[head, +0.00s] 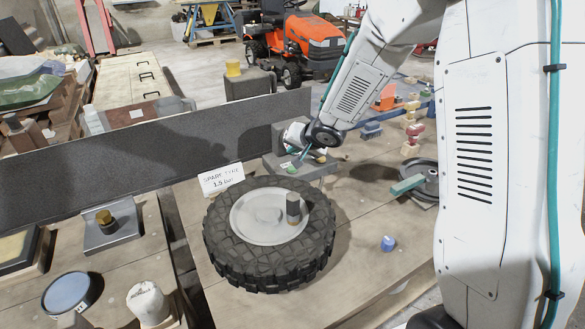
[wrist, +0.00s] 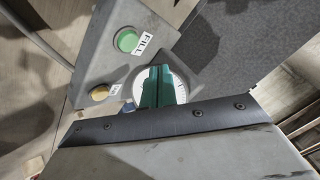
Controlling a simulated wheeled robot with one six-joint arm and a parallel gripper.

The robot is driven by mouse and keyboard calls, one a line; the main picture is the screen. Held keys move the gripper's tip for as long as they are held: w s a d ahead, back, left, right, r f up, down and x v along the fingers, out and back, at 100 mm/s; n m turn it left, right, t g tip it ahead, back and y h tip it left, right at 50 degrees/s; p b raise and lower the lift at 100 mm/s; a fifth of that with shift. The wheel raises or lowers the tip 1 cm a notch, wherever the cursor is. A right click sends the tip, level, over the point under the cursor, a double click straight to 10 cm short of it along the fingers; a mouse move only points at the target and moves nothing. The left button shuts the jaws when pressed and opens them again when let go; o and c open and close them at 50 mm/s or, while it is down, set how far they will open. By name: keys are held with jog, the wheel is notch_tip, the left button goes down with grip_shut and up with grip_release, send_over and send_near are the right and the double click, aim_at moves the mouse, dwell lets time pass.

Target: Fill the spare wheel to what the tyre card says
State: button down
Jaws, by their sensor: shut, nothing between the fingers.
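The spare wheel (head: 268,232), a chunky black tyre on a pale hub, lies flat on the bench. A dark upright cylinder (head: 293,208) stands on the hub's right side. The tyre card (head: 222,180) stands behind the wheel; it reads "SPARE TYRE" and a bar figure too small to read surely. Behind the wheel is a grey inflator box (head: 293,165). The wrist view shows its green FILL button (wrist: 128,40), an amber button (wrist: 99,93) and a white round gauge (wrist: 180,86). My gripper (wrist: 158,84) is shut and empty, its teal fingers hiding much of the gauge. Contact is unclear.
A dark upright panel (head: 150,148) runs behind the wheel. A dark round object with a teal bar (head: 408,184) lies at right. A blue cap (head: 388,243) sits on the bench at front right. Wooden pieces (head: 411,134) stand at the back right. The bench between wheel and cap is clear.

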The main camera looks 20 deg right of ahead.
aim_at(291, 168)
jog(key=shift+f, duration=1.75)
jog(key=shift+f, duration=0.15)
dwell(0.6)
jog(key=shift+f, duration=0.25)
jog(key=shift+s+f, duration=0.55)
jog(key=shift+f, duration=0.2)
dwell(2.7)
jog(key=shift+r, duration=0.1)
jog(key=shift+w+r, duration=0.25)
jog(key=shift+r, duration=0.25)
jog(key=shift+w+r, duration=0.15)
jog(key=shift+r, duration=1.85)
